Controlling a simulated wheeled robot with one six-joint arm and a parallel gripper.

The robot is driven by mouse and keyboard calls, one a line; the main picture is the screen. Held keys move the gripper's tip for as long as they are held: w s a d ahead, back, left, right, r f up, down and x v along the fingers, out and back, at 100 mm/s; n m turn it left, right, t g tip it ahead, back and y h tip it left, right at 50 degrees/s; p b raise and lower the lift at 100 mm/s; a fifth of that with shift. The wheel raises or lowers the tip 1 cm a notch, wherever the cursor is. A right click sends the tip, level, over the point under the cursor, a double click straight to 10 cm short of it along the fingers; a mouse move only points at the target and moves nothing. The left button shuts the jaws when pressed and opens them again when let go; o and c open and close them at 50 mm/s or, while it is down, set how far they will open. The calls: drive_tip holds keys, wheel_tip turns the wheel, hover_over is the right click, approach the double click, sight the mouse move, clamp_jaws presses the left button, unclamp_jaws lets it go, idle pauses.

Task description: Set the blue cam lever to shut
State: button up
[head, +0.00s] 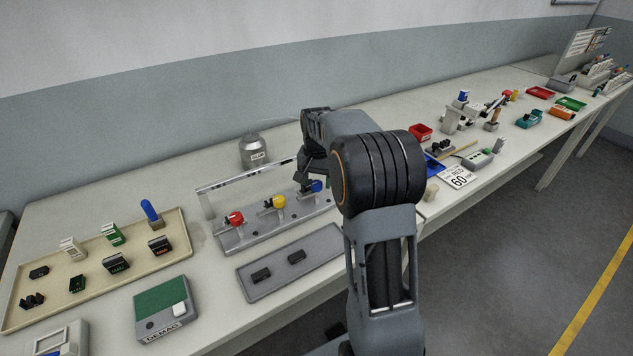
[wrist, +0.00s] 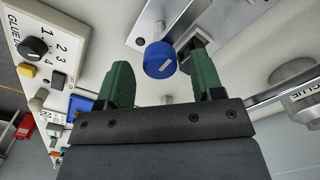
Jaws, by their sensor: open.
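The blue cam lever (head: 317,186) is at the right end of a grey fixture (head: 262,236), in line with a yellow one (head: 279,202) and a red one (head: 235,218). My gripper (head: 305,184) is down beside the blue lever, partly hidden by my arm. In the wrist view, the blue round end (wrist: 160,60) shows between the tips of my two green fingers (wrist: 161,68), which are apart. A dark block (wrist: 193,47) sits by the right finger. I cannot tell whether either finger touches the lever, or which way it is set.
A metal bar stands along the fixture's back, with a lidded jar (head: 253,150) behind it. A grey tray (head: 291,262) with two black connectors lies in front. A beige tray (head: 180,257) of connectors is to the left. A labelled dial box (wrist: 42,40) shows in the wrist view.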

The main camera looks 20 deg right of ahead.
drive_tip(key=shift+f, duration=0.4)
drive_tip(key=c, duration=0.9)
